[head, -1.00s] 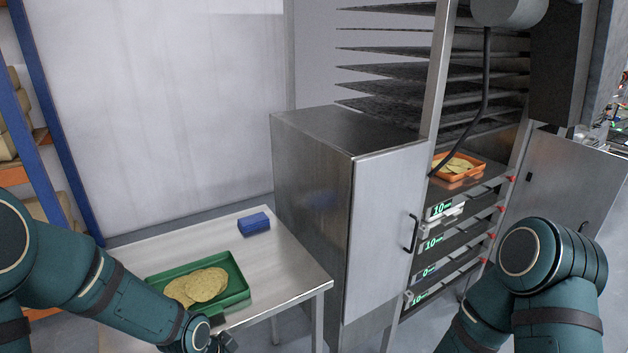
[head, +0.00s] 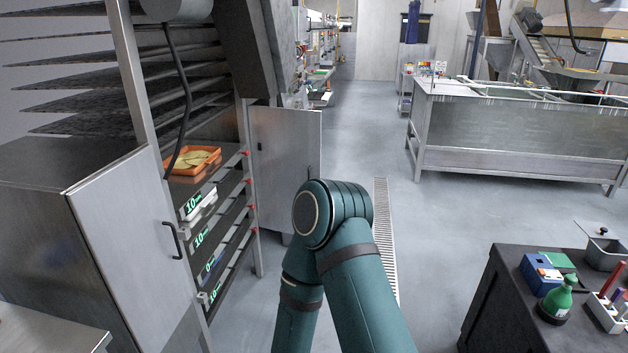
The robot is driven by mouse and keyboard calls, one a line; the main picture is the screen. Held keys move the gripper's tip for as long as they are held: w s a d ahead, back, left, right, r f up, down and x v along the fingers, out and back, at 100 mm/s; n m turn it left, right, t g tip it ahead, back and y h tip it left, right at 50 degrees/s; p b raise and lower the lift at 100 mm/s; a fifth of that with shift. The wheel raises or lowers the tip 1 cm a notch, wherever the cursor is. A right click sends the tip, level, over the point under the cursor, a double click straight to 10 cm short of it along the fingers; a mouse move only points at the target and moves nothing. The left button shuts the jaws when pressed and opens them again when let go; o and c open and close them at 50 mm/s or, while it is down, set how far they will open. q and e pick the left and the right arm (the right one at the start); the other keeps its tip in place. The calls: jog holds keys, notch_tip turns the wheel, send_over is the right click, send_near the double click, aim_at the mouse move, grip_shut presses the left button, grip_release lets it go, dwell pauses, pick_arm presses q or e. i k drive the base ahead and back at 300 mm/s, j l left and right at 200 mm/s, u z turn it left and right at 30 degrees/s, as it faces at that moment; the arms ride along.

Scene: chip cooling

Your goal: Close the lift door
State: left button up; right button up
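The lift (head: 240,190) is a tall metal frame on the left, with several dark shelves and green number displays. Its front is open. A left door panel (head: 128,235) with a dark handle (head: 174,240) stands swung out from the opening. A second metal door panel (head: 287,155) stands swung out on the right side, partly behind my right arm. An orange tray (head: 205,163) with chips sits inside the opening. My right arm rises from the bottom middle in front of the lift, but its gripper is not visible. My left arm and gripper are out of view.
A dark counter (head: 500,300) at lower right holds a green bottle (head: 557,298) and a blue box (head: 538,272). A large metal vat (head: 520,130) stands at back right. Open grey floor (head: 370,120) lies between. A metal table edge (head: 45,335) shows at lower left.

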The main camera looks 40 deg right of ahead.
aim_at(285, 143)
jog(key=z, duration=1)
jog(key=i+z, duration=0.1)
jog(key=i, duration=0.5)
jog(key=i+j+z, duration=0.15)
jog(key=i, duration=0.5)
